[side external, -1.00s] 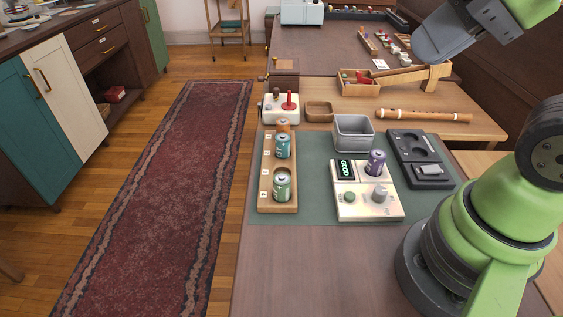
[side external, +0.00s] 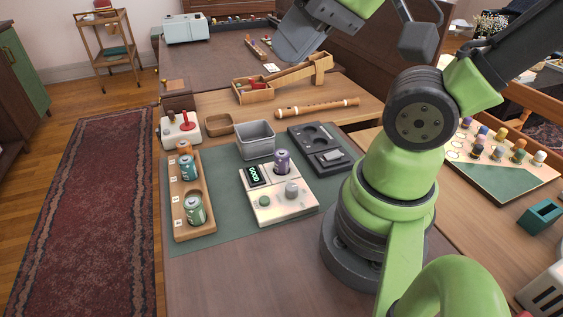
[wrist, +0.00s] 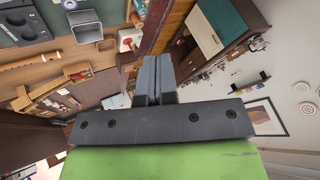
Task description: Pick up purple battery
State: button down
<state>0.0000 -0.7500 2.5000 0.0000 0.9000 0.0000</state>
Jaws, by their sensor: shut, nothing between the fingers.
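The purple battery (side external: 282,161) stands upright in the cream tester device (side external: 287,203), next to its small display and knob. My gripper (side external: 291,43) is high above the table's far part, behind and above the tester and well apart from the battery. In the wrist view my gripper (wrist: 153,68) has its two dark fingers pressed together with nothing between them. The battery cannot be made out in the wrist view.
A wooden rack (side external: 206,222) with several batteries stands left of the tester. A grey bin (side external: 256,139) is behind it, a black tray (side external: 327,154) to its right. A flute (side external: 318,108) and a wooden box (side external: 252,91) lie farther back.

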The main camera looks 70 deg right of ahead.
dwell(0.3)
jog(key=c, duration=0.7)
grip_release()
jog(key=shift+w, duration=0.1)
jog(key=m+g+h, duration=0.2)
jog(key=m+g, duration=0.5)
jog(key=m, duration=1.7)
send_over(281, 153)
jog(key=f, duration=1.8)
jog(key=shift+d+f, duration=0.2)
jog(key=shift+f, duration=0.2)
jog(key=f, duration=0.4)
jog(key=shift+s+f, duration=0.1)
jog(key=shift+s, duration=0.1)
jog(key=shift+w+a+f, duration=0.1)
jog(key=shift+f, duration=1.4)
jog(key=shift+w+a+f, duration=0.1)
jog(key=shift+f, duration=1.35)
